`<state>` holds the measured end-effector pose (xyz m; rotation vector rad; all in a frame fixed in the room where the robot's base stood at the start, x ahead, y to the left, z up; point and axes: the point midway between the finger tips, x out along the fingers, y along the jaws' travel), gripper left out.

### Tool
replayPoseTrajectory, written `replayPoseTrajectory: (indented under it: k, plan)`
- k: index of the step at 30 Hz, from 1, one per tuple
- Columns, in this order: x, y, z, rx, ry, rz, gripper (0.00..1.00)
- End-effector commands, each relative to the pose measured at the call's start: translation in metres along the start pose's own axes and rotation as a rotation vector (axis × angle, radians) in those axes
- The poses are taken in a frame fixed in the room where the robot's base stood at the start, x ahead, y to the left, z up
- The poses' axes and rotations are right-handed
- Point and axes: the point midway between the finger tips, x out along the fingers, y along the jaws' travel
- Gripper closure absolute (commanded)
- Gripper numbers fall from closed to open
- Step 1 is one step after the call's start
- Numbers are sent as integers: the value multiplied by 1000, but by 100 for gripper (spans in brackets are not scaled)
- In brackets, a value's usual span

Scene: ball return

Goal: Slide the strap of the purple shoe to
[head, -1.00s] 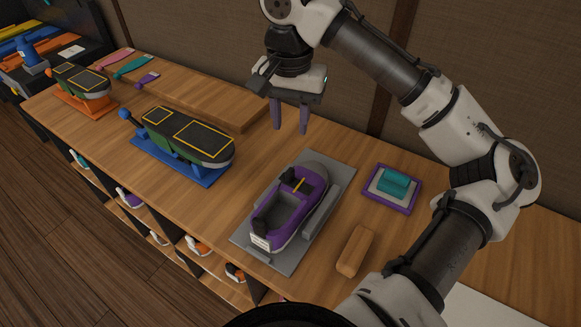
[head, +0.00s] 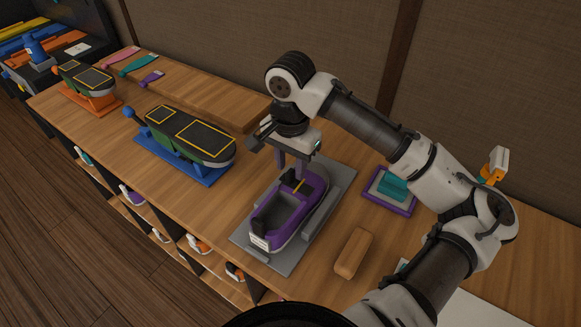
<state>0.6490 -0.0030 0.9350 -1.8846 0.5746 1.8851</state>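The purple shoe (head: 318,190) lies on a grey plate (head: 341,188) on the counter, its white-tagged end toward the lower left. A dark strap with a yellow stripe (head: 299,186) crosses it near its far end, with a black piece beside it. My gripper (head: 291,164) points down just above the strap area, at the far end of the shoe. Its two fingers are apart, and I see nothing held between them. The fingertips are close to the black piece; I cannot tell whether they touch it. The gripper hides part of the shoe's far end.
A purple-rimmed tray (head: 403,209) with a teal block and a wooden block (head: 354,253) lie to the right. A dark shoe form on a blue base (head: 190,166) stands left. A raised wooden shelf (head: 205,92) runs behind. An orange-and-white object (head: 494,166) shows behind my arm.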

Motion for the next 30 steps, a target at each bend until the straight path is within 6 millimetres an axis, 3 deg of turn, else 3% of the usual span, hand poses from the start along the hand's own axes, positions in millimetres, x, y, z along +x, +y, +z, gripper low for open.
replayPoseTrajectory:
  k: [6,15,23,30]
  plan:
    - [18,0,0,-2,1,-1,65]
    - [21,0,0,-2,0,-1,65]
    - [20,0,0,-2,0,0,100]
    - [20,7,0,1,-3,-1,100]
